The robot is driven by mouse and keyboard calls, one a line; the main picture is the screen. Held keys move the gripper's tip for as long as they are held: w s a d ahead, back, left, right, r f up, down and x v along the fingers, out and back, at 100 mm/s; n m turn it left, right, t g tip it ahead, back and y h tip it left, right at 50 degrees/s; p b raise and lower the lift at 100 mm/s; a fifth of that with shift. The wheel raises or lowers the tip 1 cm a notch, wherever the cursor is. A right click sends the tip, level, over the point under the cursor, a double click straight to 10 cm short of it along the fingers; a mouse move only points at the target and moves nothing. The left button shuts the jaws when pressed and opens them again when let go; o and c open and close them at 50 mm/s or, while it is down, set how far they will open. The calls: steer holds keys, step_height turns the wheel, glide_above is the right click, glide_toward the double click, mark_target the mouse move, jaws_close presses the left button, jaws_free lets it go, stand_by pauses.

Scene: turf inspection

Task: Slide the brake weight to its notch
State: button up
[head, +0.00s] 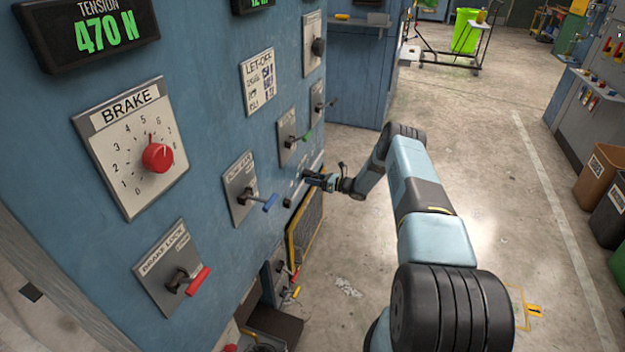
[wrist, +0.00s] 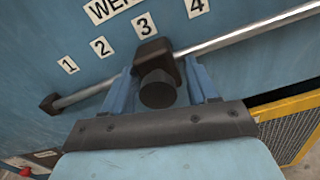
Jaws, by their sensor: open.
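The brake weight (wrist: 152,48), a dark block with a round knob facing the camera, sits on a slanted metal bar (wrist: 225,38) in the wrist view. It is just below the number 3 plate (wrist: 144,26). My gripper (wrist: 161,86) is open, with one finger on each side of the weight's knob; I cannot tell whether either finger touches it. No notch can be made out on the bar.
Plates 1 (wrist: 68,65), 2 (wrist: 102,46) and 4 (wrist: 197,6) also line the bar, which has a dark end stop (wrist: 50,104). A yellow-framed mesh guard (head: 303,229) is below. Levers with blue (head: 270,203) and red (head: 198,281) handles stick out nearby.

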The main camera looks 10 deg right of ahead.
steer(key=shift+w+a, duration=0.15)
steer(key=shift+a, duration=0.05)
steer(key=shift+c, duration=0.3)
jaws_close()
stand_by(0.3)
